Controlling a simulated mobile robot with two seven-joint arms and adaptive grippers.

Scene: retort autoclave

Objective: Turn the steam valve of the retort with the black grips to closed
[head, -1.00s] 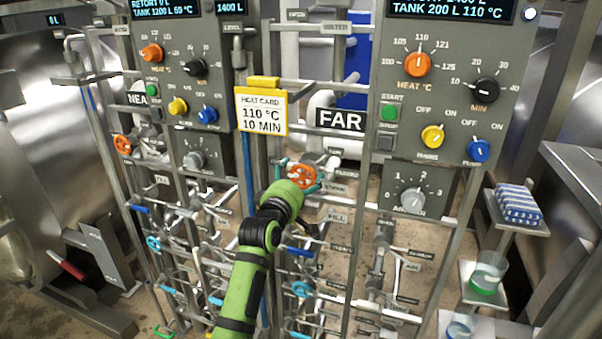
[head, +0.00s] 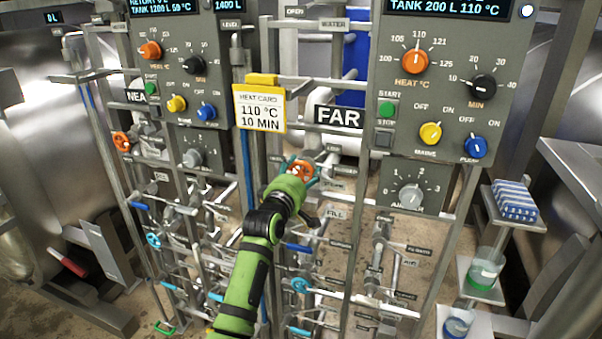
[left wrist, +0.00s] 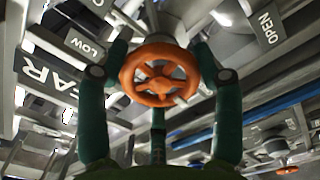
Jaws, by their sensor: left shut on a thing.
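An orange spoked handwheel (head: 301,168) sits on the pipes below the FAR sign (head: 339,116), near a label that seems to read STEAM (head: 333,185). My left gripper (head: 299,173), on a green arm, is shut on this wheel. In the left wrist view the gripper's dark green fingers (left wrist: 160,84) close around the rim of the orange wheel (left wrist: 158,67) from both sides, with a third finger below. A second orange wheel (head: 121,141) is on the near set of pipes at the left. I cannot make out black grips on either retort. My right gripper is not in view.
A heat card (head: 260,109) reading 110 °C, 10 MIN hangs between the two control panels. The far panel (head: 450,100) has knobs and buttons. Blue-handled valves and pipes crowd the area below my arm.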

